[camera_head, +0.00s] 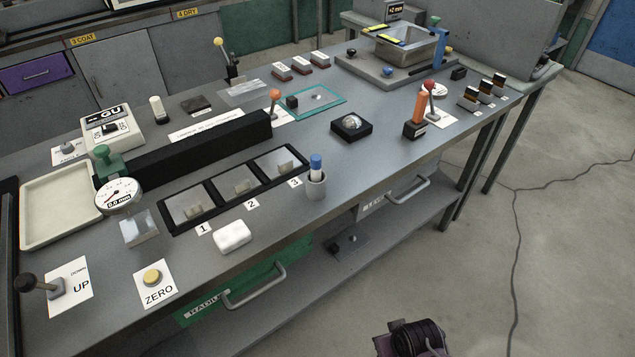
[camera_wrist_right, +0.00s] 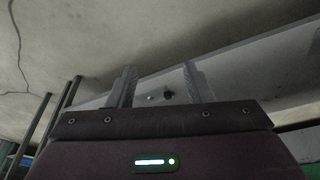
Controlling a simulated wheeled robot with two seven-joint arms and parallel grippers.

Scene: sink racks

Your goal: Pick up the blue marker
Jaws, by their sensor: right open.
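The blue marker (camera_head: 316,163) stands upright in a small grey cup (camera_head: 316,185) near the front edge of the grey workbench. Its blue top shows above a white body, and its lower part is hidden in the cup. My right gripper (camera_wrist_right: 160,88) is open and empty in the right wrist view, with its two fingers apart below bench height. A dark part of my arm (camera_head: 412,338) shows at the bottom of the head view, well apart from the marker. My left gripper is not in view.
Left of the cup are a black tray (camera_head: 235,187) with three cells and a white block (camera_head: 233,236). An orange-handled tool (camera_head: 419,108) in a dark holder stands to the right. The bench top (camera_head: 355,172) just right of the cup is clear. A lower shelf (camera_head: 300,290) lies below.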

